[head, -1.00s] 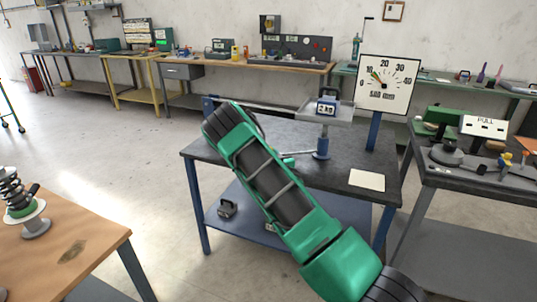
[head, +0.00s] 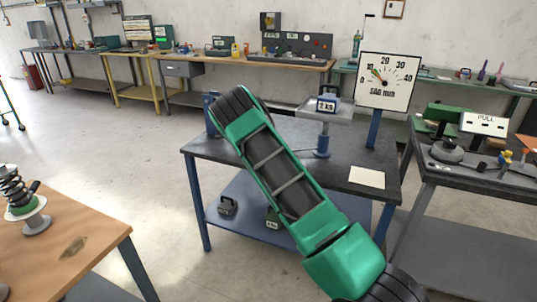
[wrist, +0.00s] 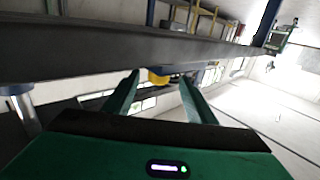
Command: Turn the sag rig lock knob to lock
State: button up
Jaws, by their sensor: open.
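The sag rig stands on a dark-topped bench (head: 345,180) with blue legs. Its dial board (head: 389,81) reads "SAG mm", with the needle in the low part of the scale. A grey platform (head: 341,111) on a blue post carries a weight marked "2 KG" (head: 327,101). My green arm covers the left of the bench and hides my gripper in the head view. In the wrist view my gripper (wrist: 160,76) is open. A yellow and dark knob-like part (wrist: 158,78) shows between its fingertips, by a dark edge. I cannot tell its lock setting or whether the fingers touch it.
A paper sheet (head: 367,178) lies on the bench. Weights, one of them here (head: 227,205), sit on its lower shelf. A wooden table (head: 70,255) with a spring unit stands at the left; another bench (head: 480,180) stands at the right.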

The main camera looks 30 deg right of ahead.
jog(key=shift+s+a, duration=0.25)
jog(key=shift+s, duration=0.85)
jog(key=shift+s+a, duration=0.2)
jog(key=shift+s, duration=0.9)
jog(key=shift+d, duration=0.1)
